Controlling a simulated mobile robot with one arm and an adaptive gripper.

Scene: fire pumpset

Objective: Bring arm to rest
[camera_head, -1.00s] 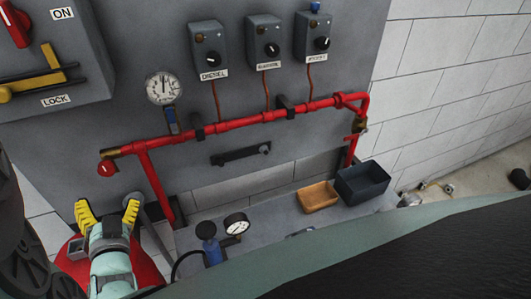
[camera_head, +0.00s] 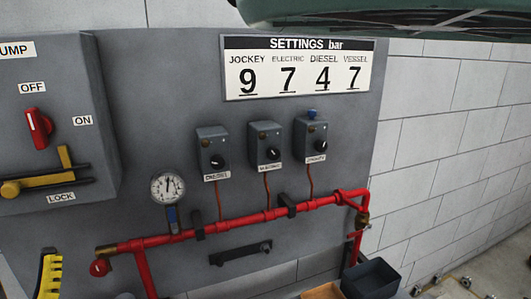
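Of my gripper (camera_head: 50,275), only one yellow, ridged finger shows, upright at the bottom left edge of the head view. The other finger and the wrist are outside the picture, so its opening cannot be judged. No held object is visible. The finger appears below the lever switch box and left of the red pipe's end in the picture. Its distance from the panel is unclear.
The grey panel carries a switch box (camera_head: 50,110) with a red knob and yellow lever. A settings sign (camera_head: 298,68), control boxes, a gauge (camera_head: 167,188) and a red pipe (camera_head: 240,221) are there too. Two bins, dark (camera_head: 372,278) and orange (camera_head: 322,292), show at the bottom.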

